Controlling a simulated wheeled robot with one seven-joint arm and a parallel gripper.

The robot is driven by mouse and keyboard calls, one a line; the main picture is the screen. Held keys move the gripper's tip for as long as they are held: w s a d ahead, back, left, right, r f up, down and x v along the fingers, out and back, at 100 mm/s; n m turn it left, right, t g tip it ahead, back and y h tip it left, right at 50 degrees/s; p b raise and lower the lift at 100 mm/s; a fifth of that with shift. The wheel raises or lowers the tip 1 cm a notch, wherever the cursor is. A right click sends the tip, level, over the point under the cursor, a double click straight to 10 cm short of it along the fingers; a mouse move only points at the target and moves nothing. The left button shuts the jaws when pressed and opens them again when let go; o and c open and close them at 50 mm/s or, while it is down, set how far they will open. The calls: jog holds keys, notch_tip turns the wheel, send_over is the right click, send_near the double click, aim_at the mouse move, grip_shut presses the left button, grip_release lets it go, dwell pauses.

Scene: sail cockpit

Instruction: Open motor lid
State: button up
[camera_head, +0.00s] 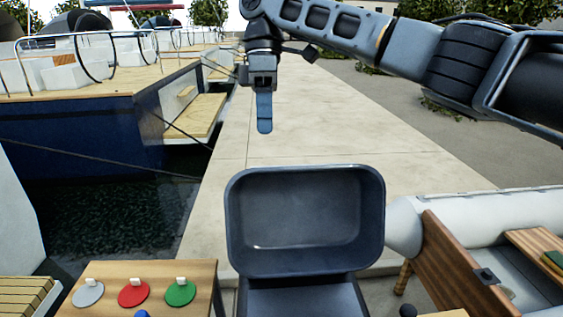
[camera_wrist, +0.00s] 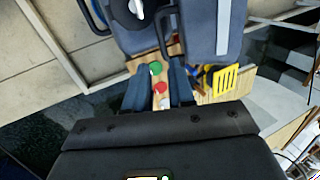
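The motor lid (camera_head: 305,212) is a dark blue-grey hollow shell with rounded corners. It stands raised in the middle of the head view, its hollow side facing me. Below it is the blue-grey motor body (camera_head: 300,302), cut off by the frame's bottom edge. My gripper (camera_head: 264,128) points down in the air, above and left of the lid in the picture, apart from it. In the wrist view my gripper (camera_wrist: 162,68) has its two blue fingers spread, with nothing held between them. A blue-grey casing (camera_wrist: 200,25), which seems to be part of the motor, fills the top there.
A wooden board at bottom left bears grey (camera_head: 88,294), red (camera_head: 133,294) and green (camera_head: 180,293) discs. A pale inflatable boat (camera_head: 405,228) lies at right, a blue-hulled boat (camera_head: 80,135) at left. A yellow slotted piece (camera_wrist: 225,80) shows in the wrist view. The paved quay (camera_head: 330,120) is clear.

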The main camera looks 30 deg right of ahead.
jog(key=d+x, duration=0.1)
jog(key=x, duration=0.7)
jog(key=shift+s+a, duration=0.35)
jog(key=shift+a, duration=0.05)
jog(key=shift+f, duration=0.1)
jog(key=shift+c, duration=0.4)
grip_shut()
